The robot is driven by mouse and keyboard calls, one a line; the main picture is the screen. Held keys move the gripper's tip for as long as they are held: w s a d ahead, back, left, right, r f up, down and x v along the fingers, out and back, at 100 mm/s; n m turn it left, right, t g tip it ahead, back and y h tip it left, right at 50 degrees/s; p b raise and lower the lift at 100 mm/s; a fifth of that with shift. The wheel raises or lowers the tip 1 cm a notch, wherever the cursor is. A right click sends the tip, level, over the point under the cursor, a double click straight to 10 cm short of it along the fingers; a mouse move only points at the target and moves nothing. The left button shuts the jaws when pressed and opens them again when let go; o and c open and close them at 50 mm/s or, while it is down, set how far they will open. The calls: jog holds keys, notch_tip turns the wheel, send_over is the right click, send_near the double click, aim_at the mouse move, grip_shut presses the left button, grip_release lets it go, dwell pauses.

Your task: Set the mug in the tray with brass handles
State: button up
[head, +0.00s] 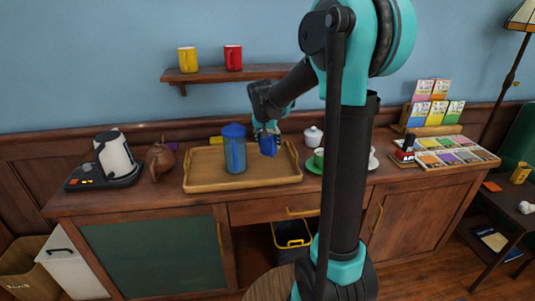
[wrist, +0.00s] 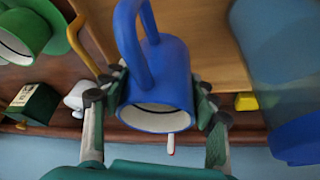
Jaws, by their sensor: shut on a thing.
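A blue mug (head: 267,146) is held in my gripper (head: 264,131), over the right part of the wooden tray (head: 203,166). In the wrist view the mug (wrist: 158,75) sits between both fingers of my gripper (wrist: 157,92), its opening facing the camera and its handle at the top. I cannot tell whether the mug touches the tray. A brass handle (wrist: 78,38) shows at the tray's edge in the wrist view. A tall blue canister (head: 234,152) stands in the middle of the tray, left of the mug.
A green cup (head: 318,158) on a green saucer and a white lidded pot (head: 313,136) stand right of the tray. A brown onion-shaped jug (head: 160,160) and a kettle (head: 114,158) stand left. A wall shelf (head: 205,75) with yellow and red mugs hangs above.

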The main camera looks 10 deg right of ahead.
aim_at(268, 153)
jog(key=shift+f, duration=2.7)
jog(key=o, duration=1.4)
jog(key=shift+f, duration=0.1)
